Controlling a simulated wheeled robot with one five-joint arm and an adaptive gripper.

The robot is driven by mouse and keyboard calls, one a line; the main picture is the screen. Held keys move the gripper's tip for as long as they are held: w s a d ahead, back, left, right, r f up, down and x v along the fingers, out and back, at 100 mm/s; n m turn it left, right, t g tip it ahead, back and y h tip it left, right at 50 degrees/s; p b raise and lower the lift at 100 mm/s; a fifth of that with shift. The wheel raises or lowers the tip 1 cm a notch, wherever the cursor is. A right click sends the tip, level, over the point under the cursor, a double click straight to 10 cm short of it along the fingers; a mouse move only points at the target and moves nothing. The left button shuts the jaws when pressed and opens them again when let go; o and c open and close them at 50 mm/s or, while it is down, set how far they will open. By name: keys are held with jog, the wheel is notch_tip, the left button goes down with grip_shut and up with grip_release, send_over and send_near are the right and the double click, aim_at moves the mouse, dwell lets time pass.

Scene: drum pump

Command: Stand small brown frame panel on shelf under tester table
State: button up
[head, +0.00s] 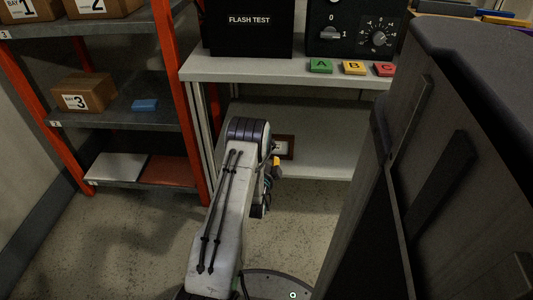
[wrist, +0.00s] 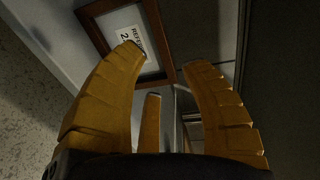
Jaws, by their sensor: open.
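The small brown frame panel (head: 286,147) is on the shelf (head: 330,150) under the tester table (head: 225,68). My arm hides its left part, and I cannot tell whether it leans or touches anything behind. In the wrist view the brown frame (wrist: 159,38) surrounds a pale face with a printed label. My gripper (head: 275,163) is in front of the panel, with only a little yellow showing past the arm. In the wrist view my gripper (wrist: 166,57) is open, with its yellow fingers apart. One fingertip overlaps the panel's face, and another lies right of its frame. Contact is unclear.
An orange-posted rack (head: 182,100) with boxes stands at the left. A black flash test box (head: 248,38) and lettered blocks (head: 354,67) are on the tabletop. A large dark body (head: 450,150) blocks the right side. Bare floor (head: 115,235) shows at lower left.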

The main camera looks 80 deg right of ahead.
jog(key=shift+a+r+p, duration=0.1)
jog(key=shift+a+p, duration=0.6)
jog(key=shift+a, duration=0.35)
jog(key=shift+a, duration=0.1)
